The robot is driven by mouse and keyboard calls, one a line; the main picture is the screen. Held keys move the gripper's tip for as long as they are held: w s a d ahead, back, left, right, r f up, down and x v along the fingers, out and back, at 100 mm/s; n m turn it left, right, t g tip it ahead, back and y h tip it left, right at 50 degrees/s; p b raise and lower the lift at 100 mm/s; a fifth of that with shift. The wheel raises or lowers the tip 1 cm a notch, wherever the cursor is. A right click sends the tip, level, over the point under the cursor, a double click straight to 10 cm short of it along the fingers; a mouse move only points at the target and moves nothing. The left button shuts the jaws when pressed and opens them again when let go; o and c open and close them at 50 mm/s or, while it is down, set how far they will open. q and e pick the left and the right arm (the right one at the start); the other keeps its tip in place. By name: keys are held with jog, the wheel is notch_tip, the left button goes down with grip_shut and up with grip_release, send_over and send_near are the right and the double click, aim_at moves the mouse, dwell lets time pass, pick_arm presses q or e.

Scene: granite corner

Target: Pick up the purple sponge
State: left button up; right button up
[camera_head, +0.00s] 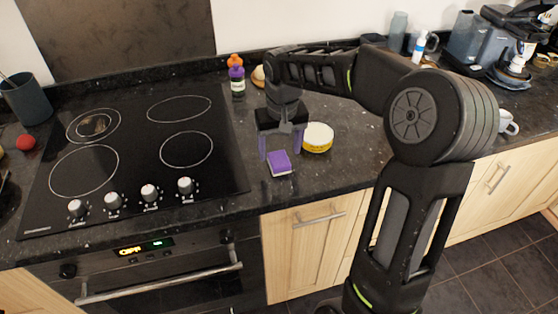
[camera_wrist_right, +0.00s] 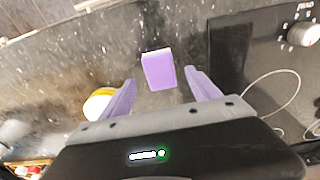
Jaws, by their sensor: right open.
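The purple sponge (camera_head: 280,161) is a small block with a pale edge, lying on the dark granite counter just right of the hob. My right gripper (camera_head: 279,152) points down above the counter by the sponge, with its jaws open and empty. In the right wrist view the sponge (camera_wrist_right: 159,70) lies a little beyond and between the two purple fingertips (camera_wrist_right: 160,82), and I see no contact. My left gripper is not in view.
A yellow and white round tin (camera_head: 317,138) stands close to the right of the gripper. The hob (camera_head: 140,145) with its knobs is to the left. A purple bottle with an orange cap (camera_head: 237,80) stands behind. The counter's front edge is close to the sponge.

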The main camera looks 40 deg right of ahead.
aim_at(279, 158)
jog(key=f, duration=0.3)
jog(key=shift+w+f, duration=0.15)
jog(key=shift+w, duration=0.1)
jog(key=shift+c, duration=0.5)
jog(key=c, duration=1.4)
jog(key=shift+c, duration=0.2)
notch_tip(279, 158, up, 10)
jog(key=shift+b, duration=0.3)
